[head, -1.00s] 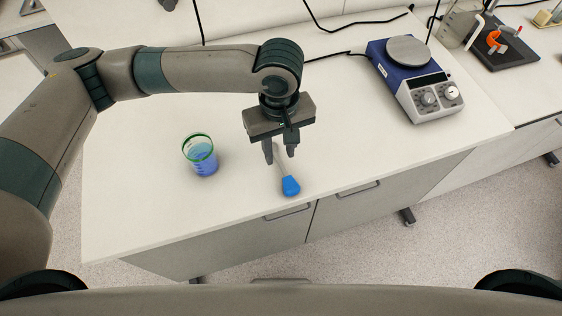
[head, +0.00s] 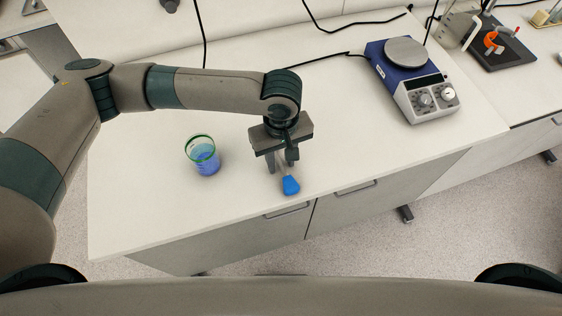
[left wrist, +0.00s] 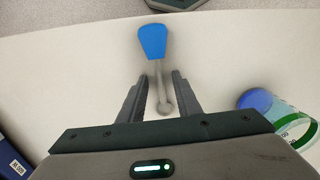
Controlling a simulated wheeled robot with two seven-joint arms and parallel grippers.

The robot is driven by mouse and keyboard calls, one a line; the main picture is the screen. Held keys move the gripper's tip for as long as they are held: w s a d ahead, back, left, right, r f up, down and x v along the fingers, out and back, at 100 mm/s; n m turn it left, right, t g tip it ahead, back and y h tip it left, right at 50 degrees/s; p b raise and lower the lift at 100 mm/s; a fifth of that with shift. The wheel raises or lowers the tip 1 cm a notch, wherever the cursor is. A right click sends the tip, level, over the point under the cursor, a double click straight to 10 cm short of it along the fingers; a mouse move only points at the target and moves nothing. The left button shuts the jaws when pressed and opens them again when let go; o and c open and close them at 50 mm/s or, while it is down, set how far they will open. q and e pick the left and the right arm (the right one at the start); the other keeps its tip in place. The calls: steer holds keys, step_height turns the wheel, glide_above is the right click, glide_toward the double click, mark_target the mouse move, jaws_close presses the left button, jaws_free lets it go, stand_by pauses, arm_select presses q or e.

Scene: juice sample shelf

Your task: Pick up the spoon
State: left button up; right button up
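The spoon has a blue end (head: 291,185) and a thin grey shaft, and lies on the white bench near its front edge. In the left wrist view its blue end (left wrist: 153,40) points away from my gripper, and its shaft runs back between the fingers. My left gripper (head: 280,169) points down over the shaft, fingers apart on either side. In the left wrist view the left gripper (left wrist: 161,82) is open with a gap on both sides of the shaft. In the head view the fingers hide part of the shaft. My right gripper is not in view.
A blue and grey hotplate stirrer (head: 415,82) stands at the back right, with a black cable behind. The bench between is clear.

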mark_target(284, 166)
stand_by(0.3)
arm_select(q)
jaws_close()
steer(key=shift+r+b, duration=0.35)
steer(key=shift+r, duration=0.2)
steer(key=r, duration=0.1)
steer(key=r+b, duration=0.1)
steer(key=r, duration=0.1)
steer(key=shift+s+d+r, duration=0.1)
steer(key=shift+s+d, duration=0.2)
steer(key=shift+d, duration=0.1)
steer(key=s+d+r+b, duration=0.3)
steer(key=s+d+r, duration=0.3)
steer(key=s+d, duration=0.1)
steer(key=shift+d+r, duration=0.4)
steer(key=shift+d, duration=0.2)
